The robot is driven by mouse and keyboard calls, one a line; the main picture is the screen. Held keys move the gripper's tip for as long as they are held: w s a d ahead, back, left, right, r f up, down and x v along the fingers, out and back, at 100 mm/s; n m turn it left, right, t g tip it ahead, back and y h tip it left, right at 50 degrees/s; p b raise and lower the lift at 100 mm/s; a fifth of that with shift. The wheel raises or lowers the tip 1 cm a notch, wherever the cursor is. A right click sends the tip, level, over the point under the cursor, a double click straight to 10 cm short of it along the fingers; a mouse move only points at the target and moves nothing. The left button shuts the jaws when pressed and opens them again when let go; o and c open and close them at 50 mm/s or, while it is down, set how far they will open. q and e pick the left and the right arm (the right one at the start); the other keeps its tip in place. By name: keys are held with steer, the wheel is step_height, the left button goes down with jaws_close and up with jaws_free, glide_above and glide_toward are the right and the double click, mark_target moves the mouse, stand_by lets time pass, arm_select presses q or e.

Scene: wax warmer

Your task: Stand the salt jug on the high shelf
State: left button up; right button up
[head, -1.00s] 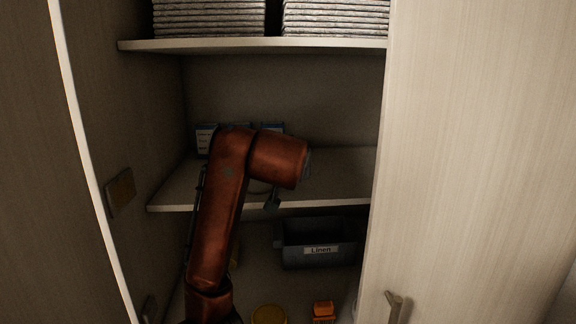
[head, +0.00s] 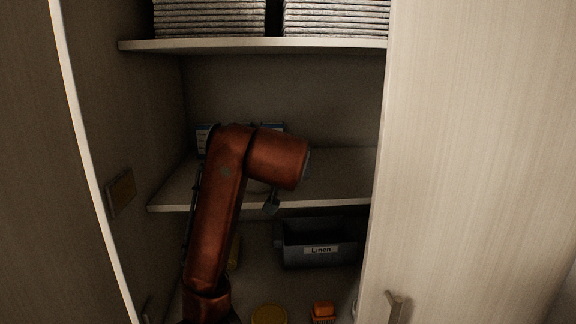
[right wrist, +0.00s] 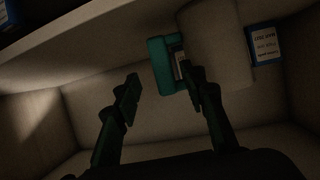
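In the right wrist view the salt jug shows as a pale body (right wrist: 217,45) with a teal handle (right wrist: 157,62). My right gripper (right wrist: 160,74) is open, its two dark fingers spread. The right finger overlaps the teal handle in the picture; I cannot tell whether it touches it or passes through it. The left finger stands apart from the handle. In the head view my arm reaches up into the cupboard in front of the middle shelf (head: 345,172) and hides the jug. The upper shelf (head: 330,44) is above. My left gripper is not in view.
Folded stacks (head: 208,18) fill much of the upper shelf. Blue-white boxes (head: 202,137) stand at the middle shelf's back; one shows beside the jug (right wrist: 264,45). A grey Linen bin (head: 312,257), a yellow item (head: 268,315) and an orange item (head: 322,310) are below. A door (head: 480,150) bounds the right.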

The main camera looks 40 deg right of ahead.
steer(key=v, duration=0.6)
steer(key=shift+s, duration=0.2)
stand_by(0.9)
steer(key=shift+a+r, duration=0.1)
steer(key=shift+a, duration=0.05)
steer(key=v, duration=1.2)
